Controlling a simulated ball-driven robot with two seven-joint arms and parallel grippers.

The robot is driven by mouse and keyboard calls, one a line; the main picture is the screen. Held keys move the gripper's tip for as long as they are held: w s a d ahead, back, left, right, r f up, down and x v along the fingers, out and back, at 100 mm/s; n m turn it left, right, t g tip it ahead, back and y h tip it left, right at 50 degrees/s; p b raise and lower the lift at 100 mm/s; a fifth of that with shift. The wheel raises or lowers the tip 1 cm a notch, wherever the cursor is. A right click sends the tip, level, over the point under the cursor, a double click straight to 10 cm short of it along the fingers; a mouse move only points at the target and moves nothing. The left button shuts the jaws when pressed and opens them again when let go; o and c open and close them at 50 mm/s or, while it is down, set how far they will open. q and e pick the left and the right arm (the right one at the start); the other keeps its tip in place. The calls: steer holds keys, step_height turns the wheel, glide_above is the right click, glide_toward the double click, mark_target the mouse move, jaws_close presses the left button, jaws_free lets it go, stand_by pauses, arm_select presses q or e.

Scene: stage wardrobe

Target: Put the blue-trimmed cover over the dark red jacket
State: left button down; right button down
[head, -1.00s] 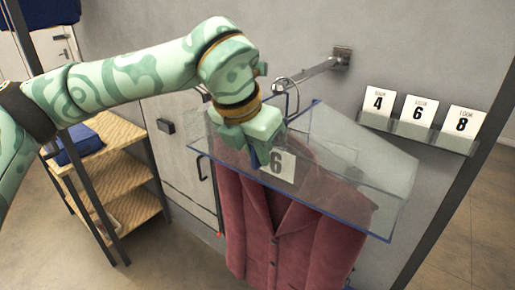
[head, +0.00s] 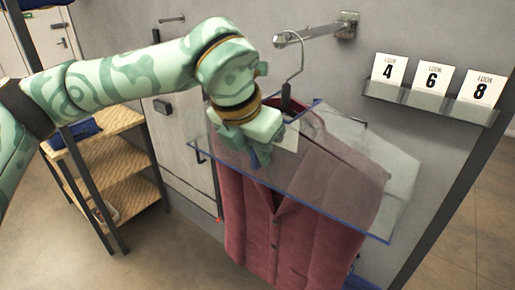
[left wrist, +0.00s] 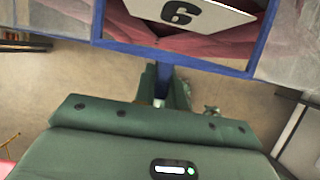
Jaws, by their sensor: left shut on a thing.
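The blue-trimmed cover (head: 402,188) is clear and spreads tilted across the upper part of the jacket. My left gripper (head: 262,157) is shut on its near side. The dark red jacket (head: 300,240) hangs upright on a hanger whose hook goes over the wall rail; its front shows below the cover and its shoulders show through it. Whether the shoulders are inside the cover or behind it, I cannot tell. In the left wrist view, the cover's blue trim (left wrist: 180,58) crosses above my gripper (left wrist: 163,85), with reddish cloth beyond. My right gripper is not in view.
The wall rail (head: 318,32) holds the hanger. A card shelf (head: 430,100) with cards 4, 6 and 8 is at the right. A white 6 card (left wrist: 190,12) lies against reddish cloth. A wooden shelf unit (head: 105,140) stands at the left.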

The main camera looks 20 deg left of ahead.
arm_select(q)
steer(key=shift+f, duration=0.2)
steer(key=c, duration=1.4)
jaws_free()
steer(key=shift+o, duration=0.2)
steer(key=shift+r, duration=0.1)
